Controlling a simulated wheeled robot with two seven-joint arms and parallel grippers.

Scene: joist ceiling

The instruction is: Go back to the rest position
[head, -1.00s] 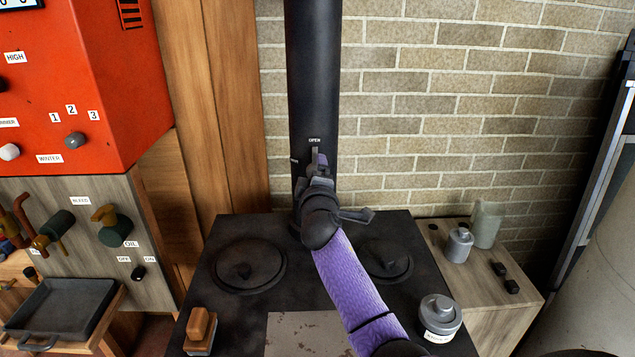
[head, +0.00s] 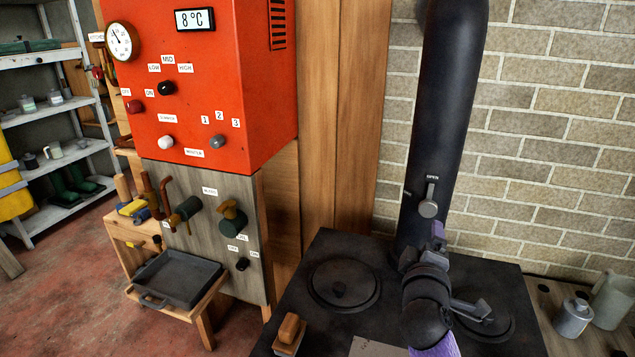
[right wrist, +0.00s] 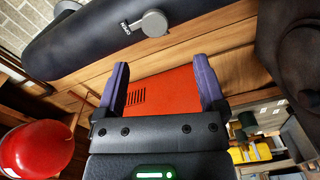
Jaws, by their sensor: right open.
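My right gripper (head: 438,240) is in front of the lower part of the black stove pipe (head: 440,110), just below a grey damper lever (head: 429,207) with an OPEN label above it. In the right wrist view my right gripper (right wrist: 161,76) has two purple fingers spread apart with nothing between them. The lever (right wrist: 153,23) lies beyond the fingers there, apart from them. My left gripper is not in view.
The black stove top (head: 390,290) lies below my right arm, with a brown-handled block (head: 290,335) at its front. An orange control cabinet (head: 215,100) stands left. A grey canister (head: 573,317) and a jar (head: 611,300) stand right. Open red floor lies far left.

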